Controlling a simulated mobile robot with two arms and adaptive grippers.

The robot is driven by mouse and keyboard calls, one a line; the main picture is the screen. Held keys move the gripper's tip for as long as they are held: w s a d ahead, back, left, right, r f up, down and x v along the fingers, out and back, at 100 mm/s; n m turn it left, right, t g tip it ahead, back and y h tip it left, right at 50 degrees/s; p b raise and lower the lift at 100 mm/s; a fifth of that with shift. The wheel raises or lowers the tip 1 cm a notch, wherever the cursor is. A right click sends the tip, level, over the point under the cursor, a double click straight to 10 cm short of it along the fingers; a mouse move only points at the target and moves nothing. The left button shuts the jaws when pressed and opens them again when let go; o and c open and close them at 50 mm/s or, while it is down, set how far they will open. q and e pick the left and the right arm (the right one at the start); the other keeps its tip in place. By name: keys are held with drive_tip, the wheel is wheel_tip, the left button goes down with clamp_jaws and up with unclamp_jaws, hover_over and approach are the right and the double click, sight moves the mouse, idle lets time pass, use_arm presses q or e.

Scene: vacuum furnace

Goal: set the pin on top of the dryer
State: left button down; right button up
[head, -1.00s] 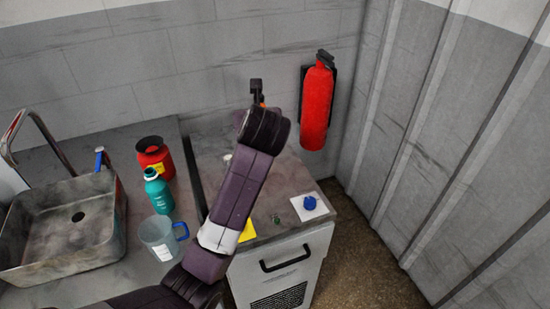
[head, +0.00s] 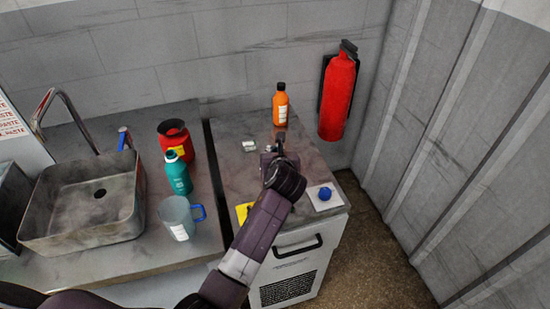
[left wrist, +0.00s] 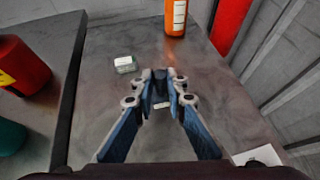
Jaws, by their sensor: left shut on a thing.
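The dryer (head: 300,262) is a pale cabinet with a black handle, a vent grille and a grey, stained metal top (left wrist: 110,95). My left gripper (head: 280,139) is over the middle of this top, pointing towards the back wall. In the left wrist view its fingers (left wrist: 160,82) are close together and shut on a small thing. A small pale piece (left wrist: 161,104) shows between the fingers; I take it to be the pin, mostly hidden by them. I cannot tell whether it touches the top. My right gripper is not in view.
On the dryer top are an orange bottle (head: 280,105) at the back, a small pale-green box (head: 249,146), a yellow piece (head: 243,211) and a blue knob-like thing (head: 325,194) on a white square. Left are a sink (head: 85,210), red container (head: 177,140), teal bottle (head: 178,175) and jug (head: 176,217).

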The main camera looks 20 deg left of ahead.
use_arm(q)
drive_tip(key=shift+f, duration=1.5)
drive_tip(key=shift+f, duration=0.1)
drive_tip(key=c, duration=2)
unclamp_jaws()
drive_tip(key=shift+o, duration=0.3)
drive_tip(key=v, duration=1.2)
